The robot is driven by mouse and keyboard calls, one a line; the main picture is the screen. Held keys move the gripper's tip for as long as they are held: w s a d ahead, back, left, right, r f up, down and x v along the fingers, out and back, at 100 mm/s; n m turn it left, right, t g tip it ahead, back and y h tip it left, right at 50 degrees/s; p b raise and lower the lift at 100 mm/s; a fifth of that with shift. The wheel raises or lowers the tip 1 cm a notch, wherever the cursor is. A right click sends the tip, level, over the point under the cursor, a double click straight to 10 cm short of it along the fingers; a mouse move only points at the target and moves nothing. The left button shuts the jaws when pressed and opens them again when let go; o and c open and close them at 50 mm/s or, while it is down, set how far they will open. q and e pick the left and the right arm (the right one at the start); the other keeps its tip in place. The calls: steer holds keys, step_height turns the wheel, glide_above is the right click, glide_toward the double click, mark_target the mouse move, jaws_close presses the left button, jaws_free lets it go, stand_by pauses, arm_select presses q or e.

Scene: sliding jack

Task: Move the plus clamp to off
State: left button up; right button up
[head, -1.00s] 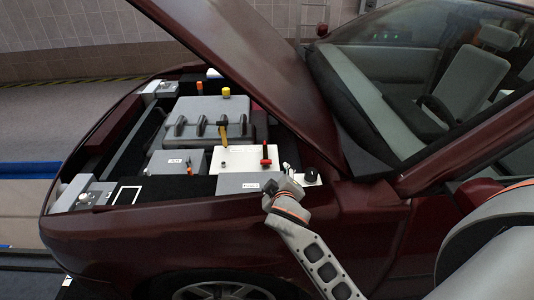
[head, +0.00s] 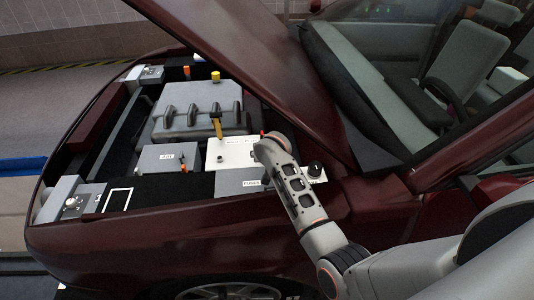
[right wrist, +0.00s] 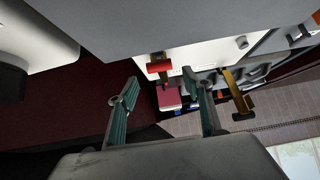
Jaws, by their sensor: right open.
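The red T-shaped handle, likely the plus clamp, stands on a white panel (head: 231,153) in the engine bay. In the right wrist view the red handle (right wrist: 159,67) is just beyond and between my fingertips. In the head view my wrist hides nearly all of it. My right gripper (right wrist: 162,82) is open and empty, its two green-grey fingers apart on either side of the handle's line. In the head view the arm comes in over the fender, its fingers hidden. My left gripper is not in view.
A yellow-brown lever (head: 216,126) stands left of my wrist, and also shows right of the fingers (right wrist: 234,92). A black knob (head: 315,168) is close on the right. The raised hood (head: 245,65) slopes above. A grey engine cover (head: 195,112) lies behind.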

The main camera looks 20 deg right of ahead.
steer(key=shift+x, duration=2.5)
steer(key=shift+w+r, duration=0.1)
steer(key=shift+c, duration=0.4)
jaws_close()
steer(key=shift+w+r, duration=0.15)
steer(key=shift+r, duration=0.2)
steer(key=shift+w+d+r, duration=0.1)
steer(key=shift+w+r, duration=0.1)
steer(key=shift+r, duration=0.45)
steer(key=shift+w+d+r, duration=0.1)
steer(key=shift+w+r, duration=0.05)
steer(key=shift+r, duration=0.5)
steer(key=r, duration=0.1)
steer(key=w+r, duration=0.1)
steer(key=r, duration=0.1)
steer(key=shift+w+d+r, duration=0.15)
steer(key=shift+w+d, duration=0.1)
steer(key=shift+w, duration=0.15)
steer(key=shift+w+d+r, duration=0.3)
steer(key=shift+w+r, duration=0.55)
steer(key=shift+r, duration=0.05)
